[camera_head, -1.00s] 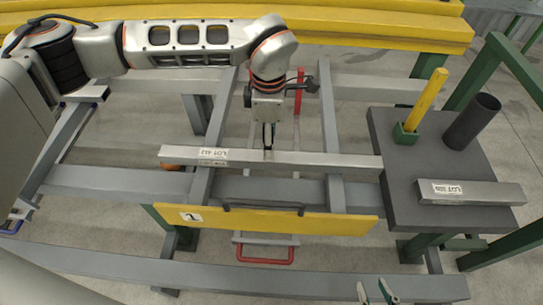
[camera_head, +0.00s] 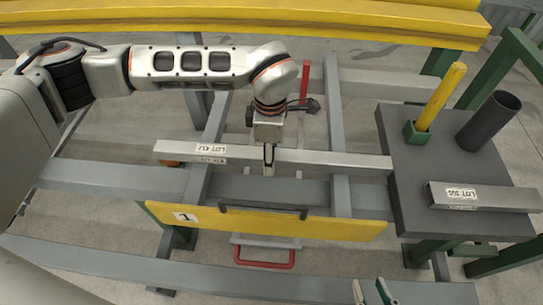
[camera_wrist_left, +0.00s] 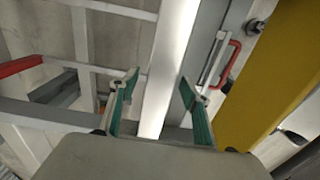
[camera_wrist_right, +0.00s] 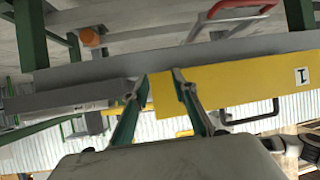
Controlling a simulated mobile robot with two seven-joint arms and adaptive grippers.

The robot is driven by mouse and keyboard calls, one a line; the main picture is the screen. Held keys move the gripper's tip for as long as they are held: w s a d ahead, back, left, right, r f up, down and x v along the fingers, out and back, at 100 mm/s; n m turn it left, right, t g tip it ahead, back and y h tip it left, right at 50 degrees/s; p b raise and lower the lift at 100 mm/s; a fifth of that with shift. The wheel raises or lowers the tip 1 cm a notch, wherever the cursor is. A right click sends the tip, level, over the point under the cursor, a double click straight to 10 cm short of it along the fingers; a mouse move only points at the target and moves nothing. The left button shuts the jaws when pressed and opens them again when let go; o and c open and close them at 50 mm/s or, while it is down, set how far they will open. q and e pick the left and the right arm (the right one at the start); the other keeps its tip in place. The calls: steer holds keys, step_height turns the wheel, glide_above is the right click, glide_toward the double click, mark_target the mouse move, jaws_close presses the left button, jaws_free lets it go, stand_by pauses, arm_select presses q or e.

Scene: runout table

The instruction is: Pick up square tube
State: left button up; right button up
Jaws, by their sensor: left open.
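A long pale square tube (camera_head: 335,159) with a white "LOT 412" label lies across the grey rails in the head view. My left gripper (camera_head: 268,170) points down at its middle. In the left wrist view the tube (camera_wrist_left: 170,55) runs between the two spread fingers of my left gripper (camera_wrist_left: 158,78), with a gap visible on the left side. A second square tube (camera_head: 500,199), labelled "LOT 306", lies on the dark side table. My right gripper (camera_head: 370,286) is at the bottom of the head view. Its fingers (camera_wrist_right: 160,76) are apart and empty in the right wrist view.
The dark side table (camera_head: 400,150) also holds a yellow stick (camera_head: 441,95) in a green holder and a dark round pipe (camera_head: 488,120). A yellow board (camera_head: 330,228) marked "1", with a dark handle, is in front of the tube. A yellow beam (camera_head: 300,22) spans the back.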

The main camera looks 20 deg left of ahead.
arm_select(q)
steer(key=shift+r, duration=0.15)
jaws_close()
